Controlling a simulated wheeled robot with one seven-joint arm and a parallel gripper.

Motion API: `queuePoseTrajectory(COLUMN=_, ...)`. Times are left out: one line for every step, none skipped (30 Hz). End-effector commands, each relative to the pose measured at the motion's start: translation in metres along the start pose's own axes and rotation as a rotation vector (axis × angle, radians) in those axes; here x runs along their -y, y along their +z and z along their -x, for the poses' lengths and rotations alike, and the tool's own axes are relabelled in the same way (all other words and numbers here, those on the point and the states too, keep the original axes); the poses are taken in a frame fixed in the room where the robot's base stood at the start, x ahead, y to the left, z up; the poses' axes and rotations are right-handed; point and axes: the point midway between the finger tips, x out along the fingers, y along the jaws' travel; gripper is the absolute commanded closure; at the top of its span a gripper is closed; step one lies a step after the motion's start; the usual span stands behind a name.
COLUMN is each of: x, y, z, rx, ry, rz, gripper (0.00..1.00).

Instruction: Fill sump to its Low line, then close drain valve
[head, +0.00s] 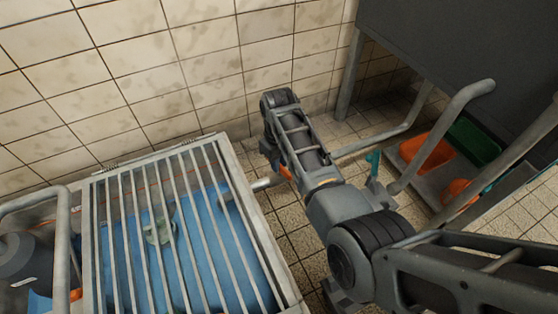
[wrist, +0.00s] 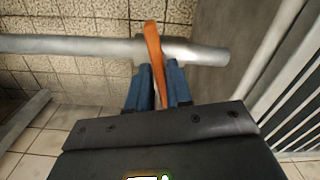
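The sump (head: 225,150) is at the lower left of the head view, under a metal bar grate, with blue water (head: 205,250) inside. A pale greenish object (head: 160,232) shows under the bars. I cannot make out a Low line. A grey drain pipe (wrist: 75,46) carries an orange valve handle (wrist: 153,45); its open end is near the sump's side. The handle also shows in the head view (head: 286,172), partly behind my arm. My gripper (wrist: 159,75) has its blue fingers close on both sides of the handle and appears shut on it.
A dark panel (head: 470,50) on grey legs stands at the right, with an orange bin (head: 428,152) and a green bin (head: 474,142) below. A teal handle (head: 374,160) sits near the pipe. A bent rail (head: 62,240) is at the far left. Tiled wall lies behind.

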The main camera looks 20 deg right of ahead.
Motion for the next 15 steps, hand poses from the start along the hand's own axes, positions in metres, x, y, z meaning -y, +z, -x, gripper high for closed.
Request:
queuePoseTrajectory(x=0.0000, y=0.0001, z=-0.0001, rx=0.000, ry=0.000, rz=0.000, gripper=0.86)
queuePoseTrajectory(x=0.0000, y=0.0001, z=-0.0001, rx=0.000, ry=0.000, rz=0.000, gripper=0.89)
queuePoseTrajectory(x=0.0000, y=0.0001, z=-0.0001, rx=0.000, ry=0.000, rz=0.000, gripper=0.92)
queuePoseTrajectory(x=0.0000, y=0.0002, z=-0.0001, rx=0.000, ry=0.000, rz=0.000, gripper=0.95)
queuePoseTrajectory(x=0.0001, y=0.0002, z=-0.0001, rx=0.000, ry=0.000, rz=0.000, gripper=0.98)
queuePoseTrajectory(x=0.0001, y=0.0002, z=-0.0001, rx=0.000, ry=0.000, rz=0.000, gripper=1.00)
queuePoseTrajectory(x=0.0001, y=0.0002, z=-0.0001, rx=0.000, ry=0.000, rz=0.000, gripper=1.00)
queuePoseTrajectory(x=0.0001, y=0.0002, z=-0.0002, rx=0.000, ry=0.000, rz=0.000, gripper=1.00)
queuePoseTrajectory(x=0.0001, y=0.0002, z=-0.0002, rx=0.001, ry=0.000, rz=0.000, gripper=1.00)
queuePoseTrajectory(x=0.0001, y=0.0002, z=-0.0002, rx=0.001, ry=0.000, rz=0.000, gripper=1.00)
queuePoseTrajectory(x=0.0002, y=0.0002, z=-0.0002, rx=0.001, ry=0.000, rz=0.000, gripper=1.00)
queuePoseTrajectory(x=0.0002, y=0.0003, z=-0.0001, rx=0.001, ry=0.000, rz=0.000, gripper=1.00)
queuePoseTrajectory(x=0.0002, y=0.0003, z=0.0002, rx=0.001, ry=0.000, rz=-0.002, gripper=1.00)
queuePoseTrajectory(x=0.0002, y=0.0003, z=0.0008, rx=0.001, ry=0.000, rz=-0.006, gripper=1.00)
queuePoseTrajectory(x=0.0001, y=0.0004, z=0.0019, rx=0.002, ry=-0.001, rz=-0.017, gripper=1.00)
